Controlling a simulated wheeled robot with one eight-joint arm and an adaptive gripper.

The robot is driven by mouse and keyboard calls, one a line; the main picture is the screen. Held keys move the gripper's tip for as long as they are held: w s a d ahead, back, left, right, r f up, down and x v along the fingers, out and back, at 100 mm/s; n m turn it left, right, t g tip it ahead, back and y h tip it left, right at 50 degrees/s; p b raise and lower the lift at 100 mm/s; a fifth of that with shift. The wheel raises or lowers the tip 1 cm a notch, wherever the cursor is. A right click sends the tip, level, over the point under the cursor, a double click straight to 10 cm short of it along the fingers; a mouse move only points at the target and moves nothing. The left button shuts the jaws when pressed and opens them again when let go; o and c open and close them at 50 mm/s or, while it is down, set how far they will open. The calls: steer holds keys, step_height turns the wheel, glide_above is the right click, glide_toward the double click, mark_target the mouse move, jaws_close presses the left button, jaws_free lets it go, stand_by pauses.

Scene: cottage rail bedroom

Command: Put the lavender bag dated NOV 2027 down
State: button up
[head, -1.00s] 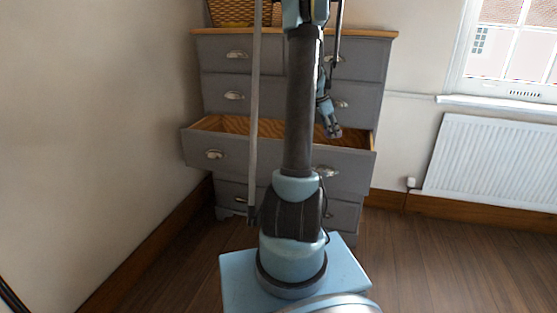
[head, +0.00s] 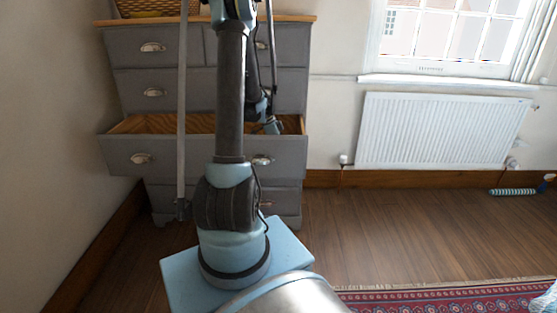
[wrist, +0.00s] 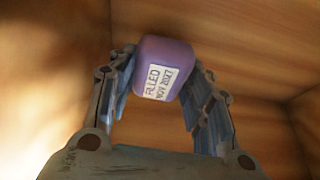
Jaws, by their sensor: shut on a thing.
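The lavender bag (wrist: 163,55) is a small purple block-like pouch with a white label reading FILLED NOV 2027. In the wrist view my gripper (wrist: 158,82) is shut on it, one finger along each side. Wooden surfaces like the drawer's inside surround it. In the head view my gripper (head: 274,128) points down at the right part of the open drawer (head: 125,153), its tips near the front edge. The bag cannot be made out there. I cannot tell whether it touches the drawer floor.
The grey dresser (head: 152,75) stands against the back wall, with a wicker basket (head: 155,8) on top. A white radiator (head: 430,130) is to the right under the window. A red patterned rug (head: 440,299) lies at the front right. The wooden floor between is clear.

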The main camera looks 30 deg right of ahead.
steer(key=shift+f, duration=2.05)
steer(key=o, duration=0.9)
steer(key=shift+c, duration=0.2)
steer(key=v, duration=1.2)
steer(key=shift+r, duration=0.1)
